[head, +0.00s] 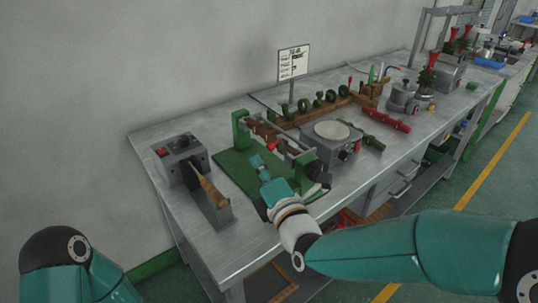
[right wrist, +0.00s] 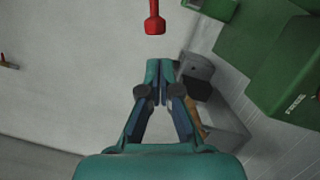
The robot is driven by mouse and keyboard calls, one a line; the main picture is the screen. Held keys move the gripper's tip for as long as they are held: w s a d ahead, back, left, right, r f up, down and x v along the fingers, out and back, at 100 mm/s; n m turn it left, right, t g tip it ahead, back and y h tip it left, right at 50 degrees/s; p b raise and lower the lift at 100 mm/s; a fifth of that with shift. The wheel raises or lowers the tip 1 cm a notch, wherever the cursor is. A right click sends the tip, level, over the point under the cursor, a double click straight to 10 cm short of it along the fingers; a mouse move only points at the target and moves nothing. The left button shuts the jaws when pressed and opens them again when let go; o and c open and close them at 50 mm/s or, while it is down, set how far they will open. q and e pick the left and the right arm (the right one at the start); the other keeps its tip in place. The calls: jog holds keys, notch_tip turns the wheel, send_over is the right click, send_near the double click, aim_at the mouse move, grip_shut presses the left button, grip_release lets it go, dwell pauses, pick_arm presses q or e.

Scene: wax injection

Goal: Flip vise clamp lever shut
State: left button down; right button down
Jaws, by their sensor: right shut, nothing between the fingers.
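The green vise (head: 232,167) stands near the front left of the grey bench, with upright end pieces and a flat base. Its clamp lever has a red grip (head: 272,146), which shows hanging into the top of the right wrist view (right wrist: 155,22). My right gripper (head: 257,162) is shut and empty above the vise base, close to the red grip. In the right wrist view its fingertips (right wrist: 160,66) are together, with a visible gap between them and the grip. My left gripper is out of view; only part of my left arm shows at bottom left.
A grey box (head: 172,146) with a red switch and a wooden-handled tool (head: 213,193) on a rest stands left of the vise. A grey heater with a round plate (head: 332,130) stands to its right. Behind are a sign (head: 293,63) and a wooden rack with green pieces.

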jog(key=shift+w+d+r, duration=0.2)
jog(key=shift+d, duration=0.2)
jog(key=shift+w+d+r, duration=0.15)
jog(key=shift+d+r, duration=0.05)
jog(key=shift+d, duration=0.15)
jog(key=shift+w+d, duration=0.1)
jog(key=shift+w, duration=0.05)
